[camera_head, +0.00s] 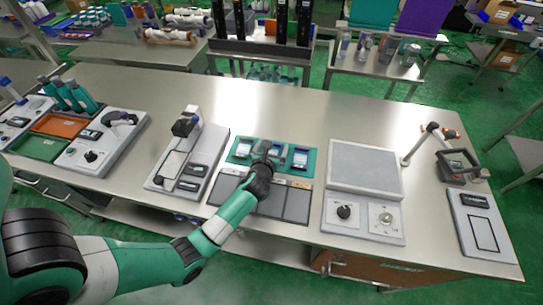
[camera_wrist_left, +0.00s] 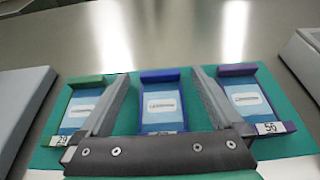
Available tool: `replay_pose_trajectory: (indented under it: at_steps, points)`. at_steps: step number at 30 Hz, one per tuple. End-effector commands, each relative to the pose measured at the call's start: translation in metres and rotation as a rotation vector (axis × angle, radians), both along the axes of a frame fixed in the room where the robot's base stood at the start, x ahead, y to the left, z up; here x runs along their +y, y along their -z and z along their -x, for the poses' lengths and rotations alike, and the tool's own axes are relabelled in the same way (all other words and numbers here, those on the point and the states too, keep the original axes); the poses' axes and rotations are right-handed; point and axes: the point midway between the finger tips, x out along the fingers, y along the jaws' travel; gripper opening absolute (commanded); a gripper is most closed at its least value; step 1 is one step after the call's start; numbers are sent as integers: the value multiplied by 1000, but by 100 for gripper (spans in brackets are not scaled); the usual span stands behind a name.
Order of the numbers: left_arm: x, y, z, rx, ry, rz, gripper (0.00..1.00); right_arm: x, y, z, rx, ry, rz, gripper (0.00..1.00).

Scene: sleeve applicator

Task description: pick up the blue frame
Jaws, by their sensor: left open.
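The blue frame (camera_wrist_left: 160,76) stands in the middle of a row of three on a teal mat (camera_wrist_left: 298,107), holding a white-labelled card. My left gripper (camera_wrist_left: 160,82) is open, with one finger on each side of the blue frame in the left wrist view. I cannot tell whether the fingers touch it. In the head view my left gripper (camera_head: 265,160) is over the front of the mat and partly hides the middle frame. A green frame (camera_wrist_left: 88,80) is to the left and a purple frame (camera_wrist_left: 238,70) to the right. My right gripper is not in view.
Dark grey panels (camera_head: 296,205) lie in front of the mat. A device with a grey plate (camera_head: 365,168) and knobs stands to the right, and another grey device (camera_head: 170,165) to the left. The bench behind the mat is clear.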

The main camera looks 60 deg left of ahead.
Motion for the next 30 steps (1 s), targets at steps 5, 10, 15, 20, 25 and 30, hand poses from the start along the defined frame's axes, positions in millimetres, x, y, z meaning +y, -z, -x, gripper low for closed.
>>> replay_pose_trajectory:
  at_steps: [5, 10, 15, 20, 25, 30]
  points:
    - [1, 0, -1, 1, 0, 1, 100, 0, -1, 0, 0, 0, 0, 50]
    - [0, 0, 0, 1, 0, 1, 75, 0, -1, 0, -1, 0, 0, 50]
    - [0, 0, 0, 1, 0, 1, 44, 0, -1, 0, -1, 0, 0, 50]
    - [0, 0, 0, 1, 0, 1, 15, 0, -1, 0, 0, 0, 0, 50]
    - [0, 0, 0, 1, 0, 1, 10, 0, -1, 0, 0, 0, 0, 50]
    - [0, -5, 0, 0, 0, 0, 10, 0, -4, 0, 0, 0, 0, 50]
